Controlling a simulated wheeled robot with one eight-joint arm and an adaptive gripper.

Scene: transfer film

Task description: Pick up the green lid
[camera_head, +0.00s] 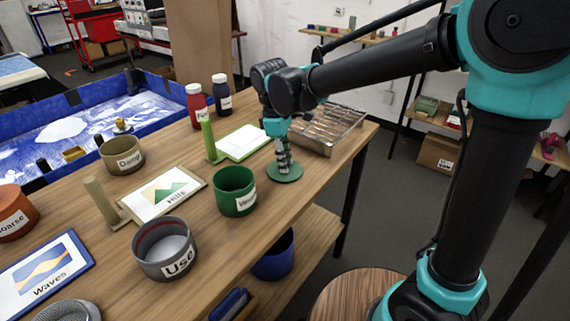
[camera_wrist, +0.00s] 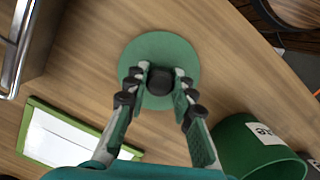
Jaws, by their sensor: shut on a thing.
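The green lid (camera_head: 286,172) is a flat disc on the wooden table, to the right of the green pot. It also shows in the wrist view (camera_wrist: 184,54), with a dark round knob (camera_wrist: 160,82) at its middle. My gripper (camera_head: 283,158) points down over the lid. In the wrist view my gripper (camera_wrist: 158,88) has its two fingers on either side of the knob, shut on it. The lid looks flat at table height; I cannot tell whether it is clear of the surface.
The open green pot (camera_head: 235,196) stands just left of the lid. A metal rack tray (camera_head: 328,132) lies behind it. A green-framed white card (camera_head: 244,142) lies at the back left. A grey pot (camera_head: 165,252) and a hills picture (camera_head: 163,193) stand further left. The table's right edge is near.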

